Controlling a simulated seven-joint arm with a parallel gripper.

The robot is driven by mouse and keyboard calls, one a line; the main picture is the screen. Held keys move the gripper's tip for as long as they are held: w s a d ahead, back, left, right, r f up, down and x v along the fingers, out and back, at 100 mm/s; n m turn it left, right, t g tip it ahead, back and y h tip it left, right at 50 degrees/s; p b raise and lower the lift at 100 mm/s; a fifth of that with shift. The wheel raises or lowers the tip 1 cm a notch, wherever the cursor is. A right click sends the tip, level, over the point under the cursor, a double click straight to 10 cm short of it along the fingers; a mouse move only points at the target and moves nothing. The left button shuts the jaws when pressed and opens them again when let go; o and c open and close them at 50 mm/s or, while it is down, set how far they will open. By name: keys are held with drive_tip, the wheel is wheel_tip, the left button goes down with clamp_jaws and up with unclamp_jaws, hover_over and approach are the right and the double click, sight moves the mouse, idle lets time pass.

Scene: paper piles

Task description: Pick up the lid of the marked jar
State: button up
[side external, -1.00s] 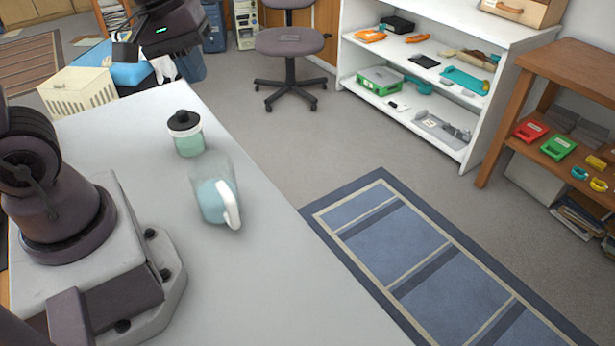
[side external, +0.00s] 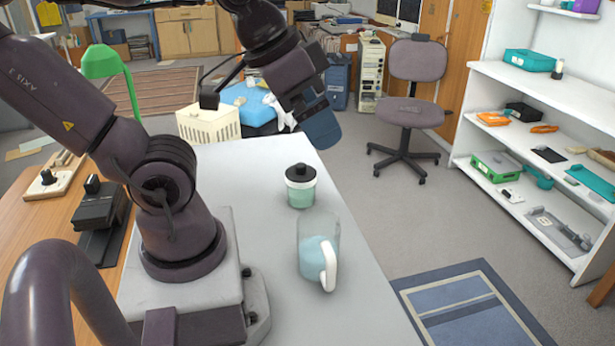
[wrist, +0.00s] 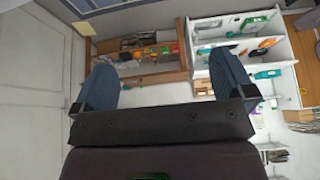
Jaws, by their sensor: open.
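A squat jar (side external: 301,194) with pale green contents and a black knobbed lid (side external: 300,173) stands upright on the grey table (side external: 262,165). The lid sits on the jar; I can make out no mark on it. A clear pitcher (side external: 318,252) with light blue contents and a white handle stands in front of the jar. My gripper (side external: 318,120) is above and behind the jar in the side view, apart from the lid. In the wrist view my gripper (wrist: 163,65) shows two blue fingers spread wide with nothing between them. The jar is out of the wrist view.
A cream basket (side external: 208,122) stands beyond the table's far end. A white shelf (side external: 530,80) with several items and an office chair (side external: 410,85) are off to the right. The table around the jar and pitcher is mostly bare.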

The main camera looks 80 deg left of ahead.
drive_tip(key=shift+f, duration=0.1)
drive_tip(key=n+g+y, duration=0.4)
drive_tip(key=n+g, duration=0.1)
drive_tip(key=n, duration=1)
approach(301, 165)
drive_tip(key=x, duration=0.4)
drive_tip(key=shift+s+f, duration=0.15)
drive_tip(key=shift+s, duration=0.2)
drive_tip(key=shift+w+x, duration=0.15)
drive_tip(key=shift+x, duration=1.4)
drive_tip(key=shift+w+x, duration=0.2)
drive_tip(key=shift+x, duration=1.3)
drive_tip(key=shift+a, duration=0.1)
